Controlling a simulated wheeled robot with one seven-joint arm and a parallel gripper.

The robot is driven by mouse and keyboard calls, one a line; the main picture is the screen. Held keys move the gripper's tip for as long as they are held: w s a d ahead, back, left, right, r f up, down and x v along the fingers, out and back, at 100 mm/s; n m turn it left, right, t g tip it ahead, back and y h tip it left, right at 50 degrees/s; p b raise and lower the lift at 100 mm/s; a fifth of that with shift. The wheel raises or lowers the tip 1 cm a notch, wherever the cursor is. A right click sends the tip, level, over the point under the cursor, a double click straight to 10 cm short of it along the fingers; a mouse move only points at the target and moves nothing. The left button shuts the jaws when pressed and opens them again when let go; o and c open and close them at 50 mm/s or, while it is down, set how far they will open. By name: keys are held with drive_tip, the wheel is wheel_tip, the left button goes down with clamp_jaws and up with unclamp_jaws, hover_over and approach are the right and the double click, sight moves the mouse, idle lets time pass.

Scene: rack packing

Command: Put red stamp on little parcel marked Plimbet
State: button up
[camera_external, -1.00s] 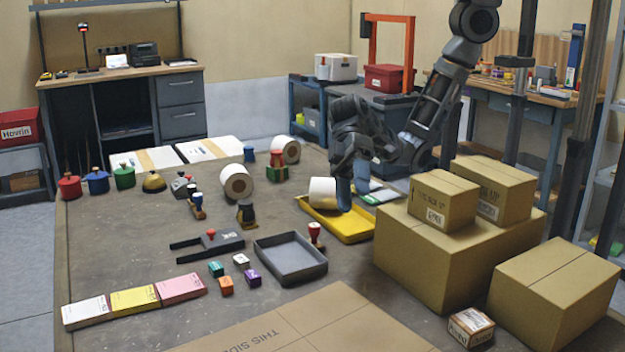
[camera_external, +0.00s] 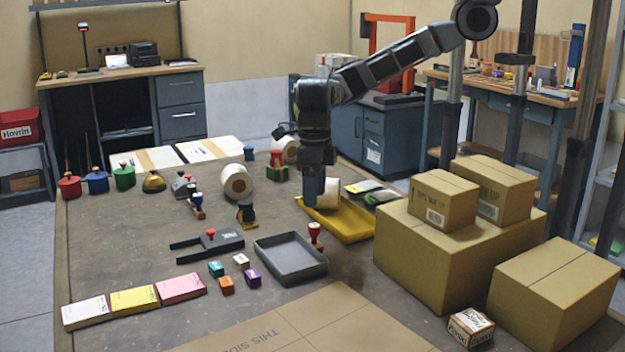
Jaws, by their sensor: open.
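A stamp with a red knob handle (camera_external: 315,235) stands upright at the right edge of the shallow grey tray (camera_external: 291,262). Another red stamp-like piece (camera_external: 277,159) stands on a green block farther back. The little parcel (camera_external: 471,325) is a small cardboard box at the front right, beside a big carton; its printed label is too small to read surely. My gripper (camera_external: 313,198) points down, open and empty, in front of the left end of the yellow tray in the picture. It appears just above the red-handled stamp, apart from it; its fingers are seen nearly edge-on.
The yellow tray (camera_external: 352,228) with a white roll (camera_external: 330,193) lies behind the gripper. Small coloured blocks (camera_external: 226,285) lie left of the grey tray. Flat cardboard (camera_external: 310,325) covers the front.

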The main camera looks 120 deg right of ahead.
sight(314, 225)
wheel_tip(314, 225, down, 2)
drive_tip(key=shift+d+f, duration=0.1)
drive_tip(key=shift+d, duration=0.05)
drive_tip(key=f, duration=0.2)
drive_tip(key=f+p, duration=0.1)
drive_tip(key=f, duration=0.2)
drive_tip(key=shift+a+f, duration=0.2)
drive_tip(key=shift+f, duration=0.1)
clamp_jaws()
drive_tip(key=shift+r, duration=0.15)
